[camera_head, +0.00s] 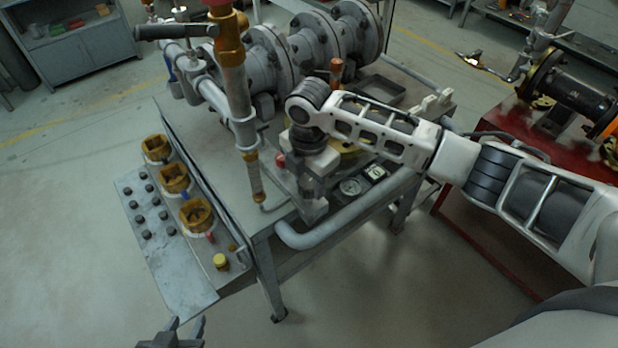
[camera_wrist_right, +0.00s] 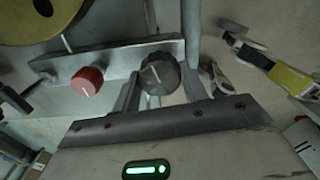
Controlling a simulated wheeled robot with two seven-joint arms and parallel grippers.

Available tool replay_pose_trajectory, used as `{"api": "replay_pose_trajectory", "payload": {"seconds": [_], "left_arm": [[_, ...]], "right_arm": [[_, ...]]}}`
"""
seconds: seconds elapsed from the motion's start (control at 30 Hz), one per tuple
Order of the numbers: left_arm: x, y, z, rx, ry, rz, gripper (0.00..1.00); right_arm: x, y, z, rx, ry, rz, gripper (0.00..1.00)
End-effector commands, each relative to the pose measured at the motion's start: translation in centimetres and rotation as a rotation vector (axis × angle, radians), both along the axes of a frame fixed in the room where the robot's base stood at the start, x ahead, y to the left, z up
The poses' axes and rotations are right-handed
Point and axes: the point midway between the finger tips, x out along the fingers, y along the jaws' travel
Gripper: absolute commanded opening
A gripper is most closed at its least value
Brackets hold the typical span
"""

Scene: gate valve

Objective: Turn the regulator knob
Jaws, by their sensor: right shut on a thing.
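A black knob (camera_wrist_right: 160,72) with a pale pointer line sits on a grey metal bracket in the right wrist view. My right gripper (camera_wrist_right: 162,88) has a finger on each side of it and is shut on it. A red knob (camera_wrist_right: 87,80) with a white line is on the same bracket, to the left and apart from the fingers. In the head view my right gripper (camera_head: 312,205) points down over the bench's front side, and the black knob is hidden there. My left gripper (camera_head: 180,334) is at the bottom edge, open and empty, away from the bench.
A side panel (camera_head: 160,235) holds several black buttons. The floor at left is clear.

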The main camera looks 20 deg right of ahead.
Motion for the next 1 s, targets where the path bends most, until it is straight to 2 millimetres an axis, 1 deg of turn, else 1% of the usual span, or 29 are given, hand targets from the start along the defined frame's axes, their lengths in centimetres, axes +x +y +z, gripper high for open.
{"api": "replay_pose_trajectory", "payload": {"seconds": [1.0], "left_arm": [[-0.03, 0.07, -0.02, 0.001, 0.002, 0.001, 0.36]], "right_arm": [[0.1, -0.02, 0.12, -0.001, -0.002, -0.968, 0.2]]}}
